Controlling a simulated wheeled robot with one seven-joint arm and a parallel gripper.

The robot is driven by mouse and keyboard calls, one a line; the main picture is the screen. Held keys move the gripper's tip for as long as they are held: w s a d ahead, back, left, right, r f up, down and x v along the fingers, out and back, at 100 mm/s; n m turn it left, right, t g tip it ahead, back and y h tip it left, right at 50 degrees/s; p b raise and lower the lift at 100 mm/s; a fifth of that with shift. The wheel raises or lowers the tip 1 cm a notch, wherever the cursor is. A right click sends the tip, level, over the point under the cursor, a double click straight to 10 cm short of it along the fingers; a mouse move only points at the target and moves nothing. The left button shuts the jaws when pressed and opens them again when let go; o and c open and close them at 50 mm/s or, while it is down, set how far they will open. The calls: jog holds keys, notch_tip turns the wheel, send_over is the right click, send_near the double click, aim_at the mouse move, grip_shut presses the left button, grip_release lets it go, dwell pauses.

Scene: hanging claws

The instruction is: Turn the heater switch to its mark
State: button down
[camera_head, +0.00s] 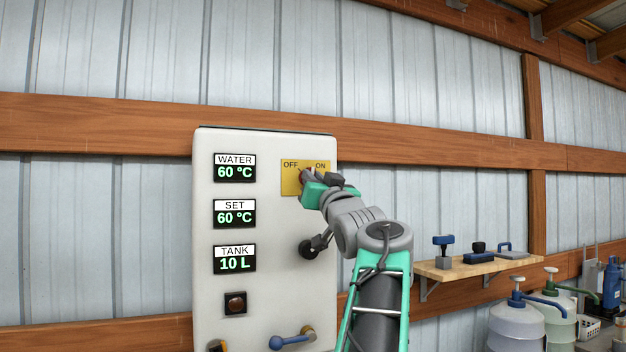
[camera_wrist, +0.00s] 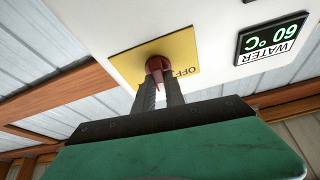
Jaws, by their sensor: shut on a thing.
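The heater panel (camera_head: 219,300) is a pale box on the wall. Its yellow switch plate (camera_head: 289,182) reads OFF on the left and ON on the right. The red-brown switch knob (camera_wrist: 157,66) sits on this plate, which also shows in the wrist view (camera_wrist: 125,62). My gripper (camera_head: 307,174) is at the plate, with its two fingers (camera_wrist: 158,88) shut on the knob. The fingers and green gripper body hide most of the knob in the head view. The knob's exact pointing direction cannot be told.
WATER and SET displays (camera_head: 235,213) read 60 °C, and TANK reads 10 L. Below are a dark button (camera_head: 236,303) and a blue-handled valve (camera_head: 291,339). A wooden shelf (camera_head: 470,266) with several tools and pump jugs (camera_head: 516,325) stand to the right.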

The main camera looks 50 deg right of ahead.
dwell(0.3)
jog(key=shift+n+y, duration=0.4)
jog(key=shift+n, duration=0.1)
jog(key=shift+s+r+n+t+y+p, duration=0.1)
jog(key=shift+n+t+y+p, duration=0.25)
jog(key=shift+n+y+p, duration=1.35)
jog(key=shift+w+r+n+t+y+b, duration=0.1)
jog(key=shift+n+t+y, duration=0.3)
jog(key=shift+n, duration=2.55)
jog(key=shift+s+r+n+t+y+p, duration=0.1)
jog(key=shift+n+t+y+p, duration=0.15)
jog(key=shift+n+y+p, duration=1.45)
jog(key=shift+n+h+b, duration=0.5)
jog(key=shift+n+b, duration=0.25)
jog(key=shift+n, duration=0.1)
